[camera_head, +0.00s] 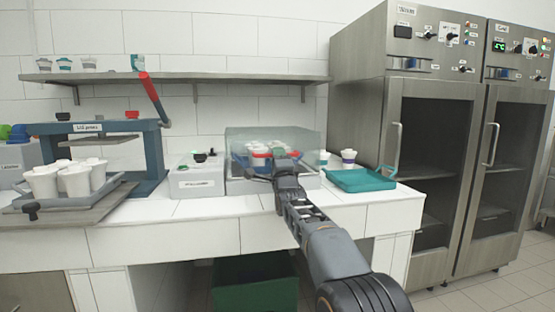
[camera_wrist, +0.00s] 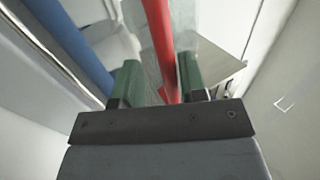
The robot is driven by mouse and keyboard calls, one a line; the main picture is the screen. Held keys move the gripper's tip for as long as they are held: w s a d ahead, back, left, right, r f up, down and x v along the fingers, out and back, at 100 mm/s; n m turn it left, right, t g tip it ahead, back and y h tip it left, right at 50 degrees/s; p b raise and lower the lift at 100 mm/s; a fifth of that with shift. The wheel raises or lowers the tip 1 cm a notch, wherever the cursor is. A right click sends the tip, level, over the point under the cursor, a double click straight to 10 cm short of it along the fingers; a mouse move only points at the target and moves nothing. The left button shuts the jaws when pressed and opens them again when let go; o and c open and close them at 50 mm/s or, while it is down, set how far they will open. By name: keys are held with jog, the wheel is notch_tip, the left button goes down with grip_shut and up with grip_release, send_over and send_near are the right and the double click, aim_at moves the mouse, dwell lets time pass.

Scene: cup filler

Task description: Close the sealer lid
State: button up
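A machine with a clear hood (camera_head: 245,138), which I take for the sealer, stands at the middle of the counter. White cups show through the hood, with a red and blue bar around them. I cannot tell how far its lid is open. My gripper (camera_head: 284,160) is in front of the hood and hides part of it. In the wrist view, a red bar (camera_wrist: 160,35) runs between the two green fingers of my gripper (camera_wrist: 158,85). A gap shows on the left of the bar, so the fingers look open around it. A blue beam (camera_wrist: 70,45) lies to the left.
A blue press (camera_head: 152,150) with a raised red lever stands left, near a tray of white cups (camera_head: 75,180). A grey labelled box (camera_head: 197,182) is beside the hood. A teal tray (camera_head: 360,180) lies right. A shelf (camera_head: 215,79) runs above; steel cabinets (camera_head: 365,100) stand right.

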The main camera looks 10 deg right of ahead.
jog(key=shift+s, duration=0.15)
jog(key=v, duration=1.3)
jog(key=shift+s, duration=0.25)
jog(key=shift+f, duration=0.15)
jog(key=s+r+n+g+p, duration=0.3)
jog(key=s+n+g+p, duration=0.3)
jog(key=s+p, duration=0.3)
jog(key=s+r+n+g+p, duration=0.3)
jog(key=s+n+g+p, duration=0.3)
jog(key=s+p, duration=0.4)
jog(key=s+r+n+g+p, duration=0.4)
jog(key=s+n+g+p, duration=0.2)
jog(key=p, duration=1.2)
jog(key=s+g, duration=0.2)
jog(key=s, duration=0.2)
jog(key=shift+s, duration=0.25)
